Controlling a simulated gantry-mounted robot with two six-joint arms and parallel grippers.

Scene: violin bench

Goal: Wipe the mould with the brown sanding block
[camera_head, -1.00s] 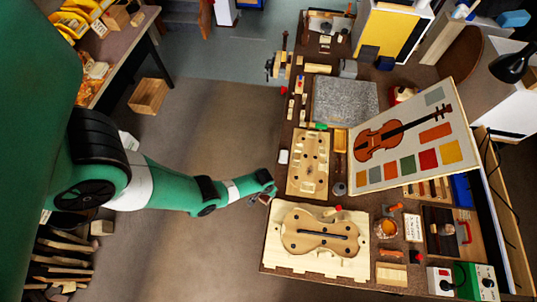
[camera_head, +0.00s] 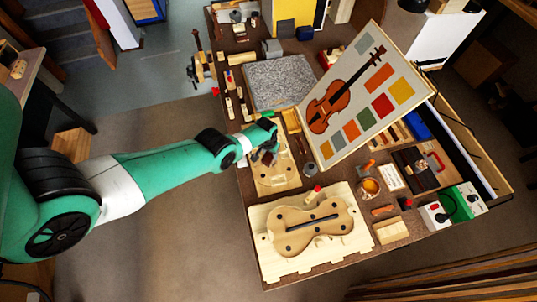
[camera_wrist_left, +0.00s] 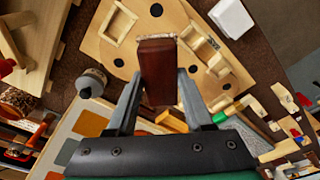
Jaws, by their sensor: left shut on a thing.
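The brown sanding block (camera_wrist_left: 158,75) is held between the fingers of my left gripper (camera_wrist_left: 158,98) in the left wrist view. Its far end shows a pale edge over the pale wooden mould (camera_wrist_left: 122,50), which has dark round holes and small blocks on it. In the head view my left gripper (camera_head: 266,154) is over the mould (camera_head: 275,181) and hides part of it; the sanding block shows only as a small dark shape there. I cannot tell whether the block touches the mould. My right gripper is not in view.
A second violin-shaped wooden piece (camera_head: 310,226) lies on a pale board in front. A tilted violin poster (camera_head: 355,103) stands close on the right. A grey slab (camera_head: 280,82) lies behind. A round grey pot (camera_wrist_left: 92,82) and white block (camera_wrist_left: 232,17) flank the mould.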

